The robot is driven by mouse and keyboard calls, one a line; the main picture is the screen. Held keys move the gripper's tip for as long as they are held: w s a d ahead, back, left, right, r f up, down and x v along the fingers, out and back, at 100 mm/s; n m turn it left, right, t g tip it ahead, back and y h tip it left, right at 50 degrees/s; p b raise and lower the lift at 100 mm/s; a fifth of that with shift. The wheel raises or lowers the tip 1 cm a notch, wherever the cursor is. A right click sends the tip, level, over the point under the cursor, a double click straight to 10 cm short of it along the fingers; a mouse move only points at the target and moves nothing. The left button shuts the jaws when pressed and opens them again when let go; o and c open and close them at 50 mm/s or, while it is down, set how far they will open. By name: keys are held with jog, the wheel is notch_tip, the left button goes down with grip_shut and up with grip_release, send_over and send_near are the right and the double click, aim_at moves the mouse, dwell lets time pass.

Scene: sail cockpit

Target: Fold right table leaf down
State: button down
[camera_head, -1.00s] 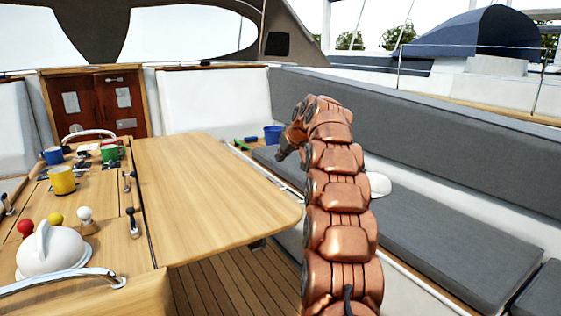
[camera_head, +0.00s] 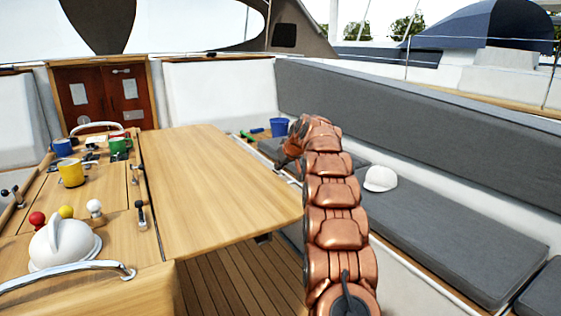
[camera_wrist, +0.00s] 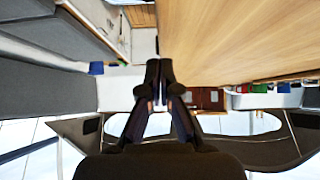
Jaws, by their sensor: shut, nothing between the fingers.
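The right table leaf (camera_head: 205,185) is a light wood panel, raised and level with the table's centre section (camera_head: 110,234). In the wrist view, the leaf (camera_wrist: 235,35) fills the upper right, and the picture appears upside down. My gripper (camera_head: 284,166) is just beyond the leaf's right edge, between the table and the bench. Its tips are small and partly hidden by my arm in the head view. In the wrist view my gripper (camera_wrist: 159,72) has its dark fingers together, empty, beside the leaf's edge. I cannot tell whether it touches the leaf.
The centre section holds mugs, including a yellow mug (camera_head: 71,173), colored knobs and a white domed compass (camera_head: 62,245). A grey bench (camera_head: 440,235) runs along the right, with a white cap (camera_head: 380,178) and a blue bucket (camera_head: 279,127). Slatted floor (camera_head: 235,282) is open below the leaf.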

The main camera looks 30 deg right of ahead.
jog(key=shift+f, duration=1)
jog(key=shift+f, duration=0.1)
